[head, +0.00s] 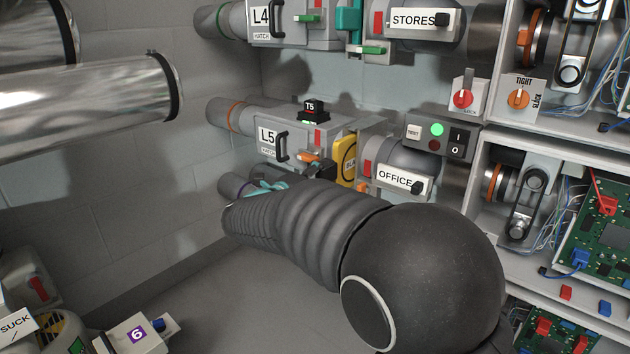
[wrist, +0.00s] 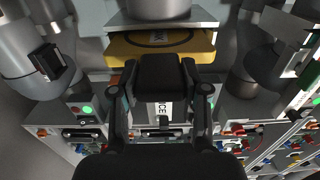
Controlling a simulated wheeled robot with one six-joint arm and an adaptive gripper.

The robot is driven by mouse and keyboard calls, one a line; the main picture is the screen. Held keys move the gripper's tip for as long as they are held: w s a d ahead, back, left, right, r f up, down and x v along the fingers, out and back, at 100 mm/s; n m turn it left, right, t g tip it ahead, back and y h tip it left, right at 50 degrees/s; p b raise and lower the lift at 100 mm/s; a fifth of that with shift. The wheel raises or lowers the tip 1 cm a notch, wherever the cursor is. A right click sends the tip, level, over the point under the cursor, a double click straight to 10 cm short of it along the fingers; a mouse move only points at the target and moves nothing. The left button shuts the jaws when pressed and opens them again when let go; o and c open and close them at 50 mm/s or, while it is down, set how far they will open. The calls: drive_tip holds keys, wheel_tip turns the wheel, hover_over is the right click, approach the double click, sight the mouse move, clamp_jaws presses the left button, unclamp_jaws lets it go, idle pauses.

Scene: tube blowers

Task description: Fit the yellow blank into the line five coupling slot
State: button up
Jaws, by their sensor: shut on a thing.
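The yellow blank (head: 345,162), a plate with a black ring and lettering, stands upright at the line five coupling (head: 372,135). It lies between the L5 hatch box (head: 290,140) and the OFFICE pipe (head: 405,160). In the wrist view the yellow blank (wrist: 190,46) is just beyond my fingers, close under a grey flange plate (wrist: 190,20). My gripper (wrist: 162,72) is shut on the blank's near edge. In the head view my arm hides most of the gripper. How deep the blank sits in the slot cannot be told.
A black T5 tag (head: 313,110) stands on the L5 box. A button box with a green light (head: 437,130) is right of the coupling. The L4 line (head: 300,22) runs above. Open cabinets with wires and boards (head: 600,235) are at the right.

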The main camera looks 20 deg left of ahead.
sight(339, 168)
drive_tip(key=shift+x, duration=2.75)
drive_tip(key=shift+w, duration=0.15)
drive_tip(key=o, duration=1.4)
drive_tip(key=shift+d, duration=0.1)
drive_tip(key=v, duration=1.2)
